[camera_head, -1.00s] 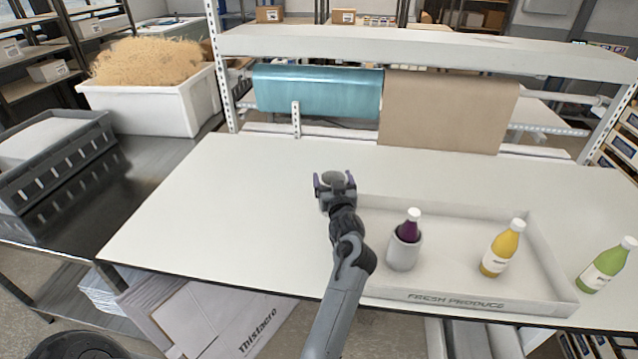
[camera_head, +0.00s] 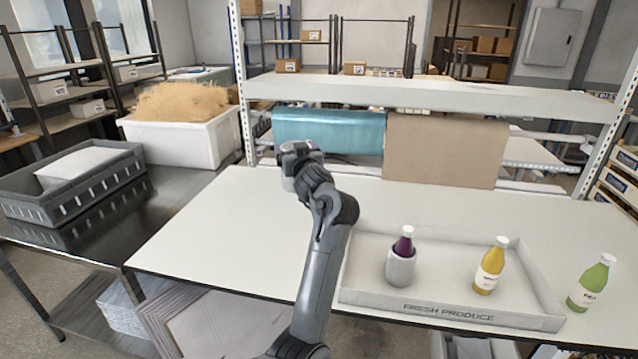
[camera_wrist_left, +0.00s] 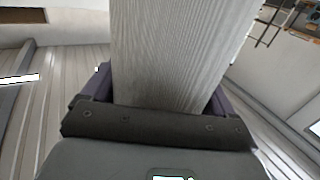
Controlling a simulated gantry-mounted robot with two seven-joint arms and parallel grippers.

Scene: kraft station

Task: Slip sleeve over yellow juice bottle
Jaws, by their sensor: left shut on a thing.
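The yellow juice bottle (camera_head: 490,267) stands upright in the right part of the shallow white tray (camera_head: 435,309), with no sleeve on it. A purple bottle (camera_head: 404,244) stands in the tray's left part inside a grey sleeve (camera_head: 400,268). My left gripper (camera_head: 297,152) is shut on another pale grey sleeve (camera_wrist_left: 180,55), up and left of the tray and well apart from the yellow bottle. This sleeve fills the middle of the left wrist view between the purple-edged fingers; the arm partly hides it in the head view. My right gripper is out of view.
A green bottle (camera_head: 592,284) stands on the white table (camera_head: 205,230) right of the tray. The table's left part is clear. A shelf (camera_head: 420,95) with blue and brown rolls stands behind. A white bin (camera_head: 185,140) and grey crate (camera_head: 75,190) are at left.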

